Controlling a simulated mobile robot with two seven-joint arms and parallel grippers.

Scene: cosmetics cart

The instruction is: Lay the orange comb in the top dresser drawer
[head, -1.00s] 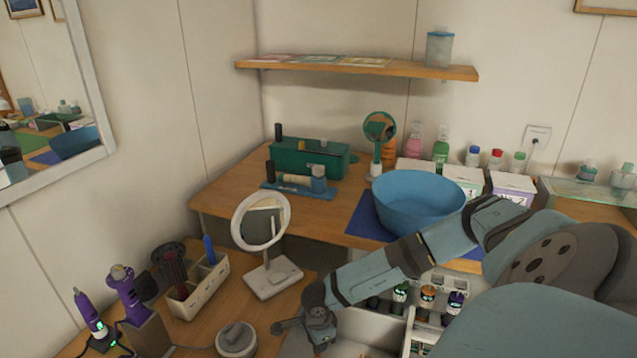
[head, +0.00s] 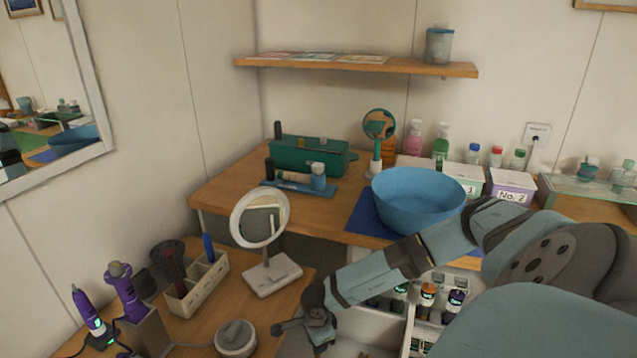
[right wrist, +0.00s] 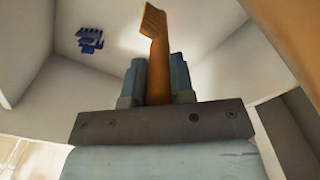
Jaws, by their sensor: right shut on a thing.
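The orange comb (right wrist: 155,32) stands up between the two fingers of my right gripper (right wrist: 158,72) in the right wrist view. The fingers are shut on its lower part, and its far end sticks out past them. White panel walls and corners surround it there; I cannot tell if the comb touches them. In the head view my right gripper (head: 318,326) is at the bottom centre, over or beside a white open drawer (head: 372,332), part of which is cut off by the frame. The comb cannot be made out in the head view. My left gripper is not in view.
A blue toothed object (right wrist: 90,39) shows among the white panels. A round mirror (head: 270,278) and a grey round pot (head: 235,338) stand left of my right gripper. Bottles in a white compartment (head: 428,296) are to its right. A blue bowl (head: 418,203) sits behind.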

